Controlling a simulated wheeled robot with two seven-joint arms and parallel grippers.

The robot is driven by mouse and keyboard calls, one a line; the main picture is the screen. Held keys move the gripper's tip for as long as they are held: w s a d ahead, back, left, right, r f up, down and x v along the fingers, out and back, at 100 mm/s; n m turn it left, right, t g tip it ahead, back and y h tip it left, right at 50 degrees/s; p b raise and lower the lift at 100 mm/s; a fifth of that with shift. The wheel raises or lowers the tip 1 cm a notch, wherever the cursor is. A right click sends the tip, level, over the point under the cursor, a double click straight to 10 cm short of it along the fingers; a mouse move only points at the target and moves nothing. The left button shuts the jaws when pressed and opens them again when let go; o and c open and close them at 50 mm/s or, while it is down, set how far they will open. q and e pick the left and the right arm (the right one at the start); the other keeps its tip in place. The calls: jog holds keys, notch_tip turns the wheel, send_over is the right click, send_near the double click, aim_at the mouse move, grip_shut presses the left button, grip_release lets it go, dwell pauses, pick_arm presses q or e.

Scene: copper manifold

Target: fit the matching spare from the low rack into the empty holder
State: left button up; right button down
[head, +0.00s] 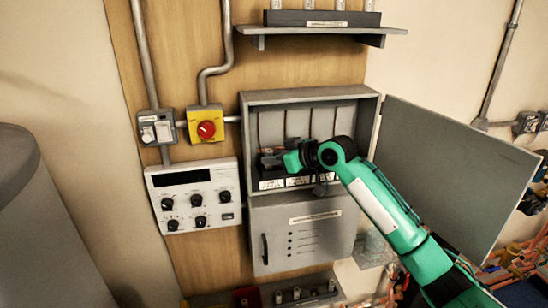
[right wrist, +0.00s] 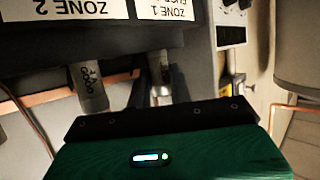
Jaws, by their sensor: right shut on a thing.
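My right gripper (head: 272,158) reaches into the open grey cabinet (head: 248,112), at the left of its holder row. In the right wrist view its fingers (right wrist: 158,88) are shut on a pale cylindrical spare (right wrist: 160,68), in line with the upside-down ZONE 1 label (right wrist: 166,10). I cannot tell whether the spare is seated in a holder. A second pale cylinder (right wrist: 92,88) with dark print stands by the ZONE 2 label (right wrist: 66,8). The low rack (head: 268,300) holds several short cylinders. Which holder is empty is hidden. My left gripper is out of view.
The cabinet door (head: 450,160) stands open to the right, behind my right arm. A shelf (head: 320,31) with a rack is above. A yellow switch box with a red knob (head: 206,129) and a control panel (head: 195,195) are to the left.

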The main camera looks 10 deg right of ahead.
jog(key=shift+f, duration=0.4)
jog(key=c, duration=1.2)
grip_release()
jog(key=shift+s+d+r, duration=0.25)
jog(key=shift+s+d, duration=0.05)
jog(key=v, duration=1.1)
jog(key=shift+p, duration=0.35)
